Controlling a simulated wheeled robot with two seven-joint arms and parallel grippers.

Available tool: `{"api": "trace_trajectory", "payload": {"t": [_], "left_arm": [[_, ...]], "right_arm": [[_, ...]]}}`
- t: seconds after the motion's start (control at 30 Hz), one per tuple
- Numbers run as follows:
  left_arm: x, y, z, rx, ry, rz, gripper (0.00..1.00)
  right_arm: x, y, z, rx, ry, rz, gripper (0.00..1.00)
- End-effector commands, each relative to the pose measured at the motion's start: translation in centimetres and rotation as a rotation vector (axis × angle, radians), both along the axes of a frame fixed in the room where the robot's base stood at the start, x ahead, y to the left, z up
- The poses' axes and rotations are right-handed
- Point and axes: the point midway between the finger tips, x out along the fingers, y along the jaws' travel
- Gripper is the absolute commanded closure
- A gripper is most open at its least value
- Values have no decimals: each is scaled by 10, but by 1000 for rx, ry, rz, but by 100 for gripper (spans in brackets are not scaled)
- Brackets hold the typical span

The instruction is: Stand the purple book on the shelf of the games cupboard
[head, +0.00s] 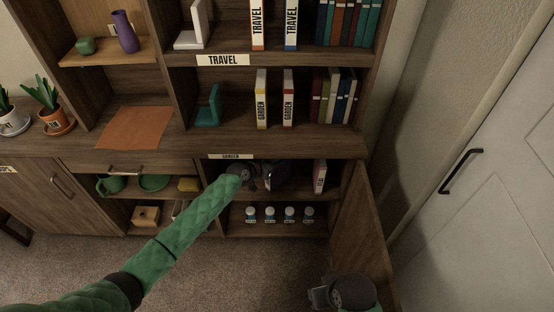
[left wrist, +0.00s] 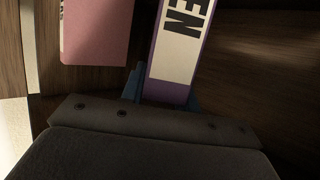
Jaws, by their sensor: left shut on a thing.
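The purple book (left wrist: 178,60) has a white label ending in "EN". In the left wrist view it stands between the blue fingertips of my left gripper (left wrist: 162,92), which is shut on it. In the head view my left gripper (head: 268,181) reaches into the open lower cupboard (head: 345,215), at its upper shelf. The book is dark and mostly hidden there, so I cannot tell whether its foot touches the shelf. A pink-red book (head: 320,176) stands on that shelf to the right; it also shows in the left wrist view (left wrist: 95,35). My right gripper (head: 320,296) is low, outside the cupboard, its jaws unclear.
The cupboard door (head: 362,225) stands open on the right. Several small bottles (head: 270,214) stand below the shelf. Garden books (head: 262,99) and a teal bookend (head: 208,106) are above. Green dishes (head: 153,183) and a yellow item (head: 188,184) are left. Some shelf room shows beside the pink-red book.

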Motion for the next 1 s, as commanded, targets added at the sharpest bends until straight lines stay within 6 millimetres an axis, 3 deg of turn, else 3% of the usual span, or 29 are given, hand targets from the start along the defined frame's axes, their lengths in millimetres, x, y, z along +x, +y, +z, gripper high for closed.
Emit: {"api": "trace_trajectory", "payload": {"t": [0.4, 0.43, 0.53, 1.0], "left_arm": [[0, -1, -1, -2, -2, 0, 100], [0, -1, -2, -1, -1, 0, 65], [0, -1, -1, -1, -1, 0, 48], [-5, 5, 2, -1, -1, 0, 48]], "right_arm": [[-3, 2, -8, 7, 2, -1, 64], [-2, 3, -8, 9, 1, 0, 64], [-2, 4, -9, 10, 3, 1, 64], [1, 0, 1, 3, 0, -6, 64]]}}
